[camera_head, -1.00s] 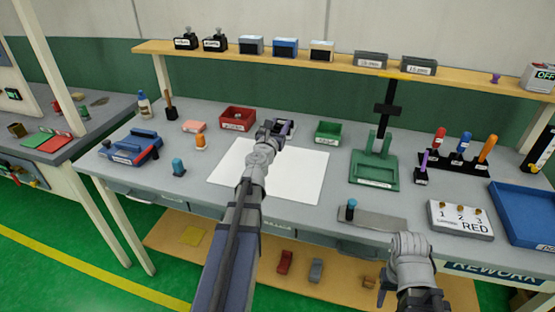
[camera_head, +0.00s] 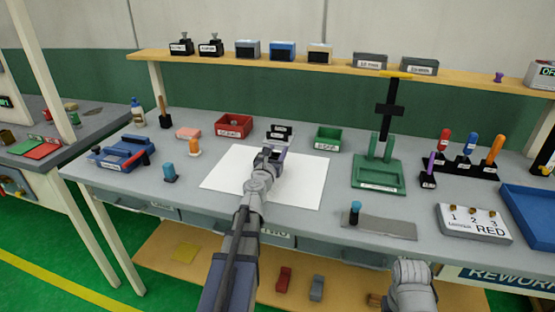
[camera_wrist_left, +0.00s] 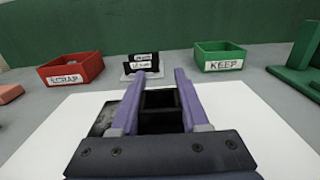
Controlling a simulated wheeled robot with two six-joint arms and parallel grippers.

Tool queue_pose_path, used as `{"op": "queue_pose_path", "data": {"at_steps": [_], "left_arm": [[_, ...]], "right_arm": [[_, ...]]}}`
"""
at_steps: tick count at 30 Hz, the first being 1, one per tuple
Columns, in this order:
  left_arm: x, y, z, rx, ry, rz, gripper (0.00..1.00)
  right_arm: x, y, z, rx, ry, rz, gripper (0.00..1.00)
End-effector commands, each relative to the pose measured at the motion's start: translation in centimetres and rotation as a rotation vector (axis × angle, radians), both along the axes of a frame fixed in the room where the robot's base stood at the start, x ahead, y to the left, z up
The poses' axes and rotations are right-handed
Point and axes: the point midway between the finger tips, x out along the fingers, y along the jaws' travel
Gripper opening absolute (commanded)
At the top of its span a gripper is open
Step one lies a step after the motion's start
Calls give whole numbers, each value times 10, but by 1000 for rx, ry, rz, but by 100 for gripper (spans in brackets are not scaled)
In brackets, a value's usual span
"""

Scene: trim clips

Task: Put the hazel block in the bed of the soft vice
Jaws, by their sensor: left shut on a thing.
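My left gripper (camera_head: 269,158) is over the white sheet in the middle of the bench, shut on a dark thing. In the left wrist view its purple fingers (camera_wrist_left: 157,100) stand on either side of this dark thing (camera_wrist_left: 160,112); its colour does not read clearly as hazel. A speckled grey patch shows just left of the fingers; I cannot tell whether it belongs to the held thing. A blue vice-like fixture (camera_head: 122,154) with a red part sits at the bench's left; its label is unreadable. My right arm shows at the lower right, its fingers out of view.
Beyond the gripper stands a black labelled thing (camera_head: 279,131), between a red SCRAP bin (camera_head: 234,124) and a green KEEP bin (camera_head: 328,137). A green press (camera_head: 378,172) stands at right.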

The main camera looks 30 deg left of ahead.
Motion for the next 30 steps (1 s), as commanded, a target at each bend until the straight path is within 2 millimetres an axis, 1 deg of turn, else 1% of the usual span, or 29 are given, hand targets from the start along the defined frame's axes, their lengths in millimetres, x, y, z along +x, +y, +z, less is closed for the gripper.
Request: {"op": "queue_pose_path", "data": {"at_steps": [1, 8, 12, 13, 18, 21, 30], "left_arm": [[0, 0, -6, 0, 0, 0, 0], [0, 0, -3, 0, 0, 0, 0], [0, 0, -8, 0, 0, 0, 0], [0, 0, -7, 0, 0, 0, 46], [0, 0, -6, 0, 0, 0, 65], [0, 0, -6, 0, 0, 0, 75], [0, 0, -5, 0, 0, 0, 75]], "right_arm": [[0, 0, -6, 0, 0, 0, 50], [0, 0, -3, 0, 0, 0, 50], [0, 0, -8, 0, 0, 0, 50], [0, 0, -7, 0, 0, 0, 50], [0, 0, -6, 0, 0, 0, 50], [0, 0, -6, 0, 0, 0, 50], [0, 0, -5, 0, 0, 0, 50]]}}
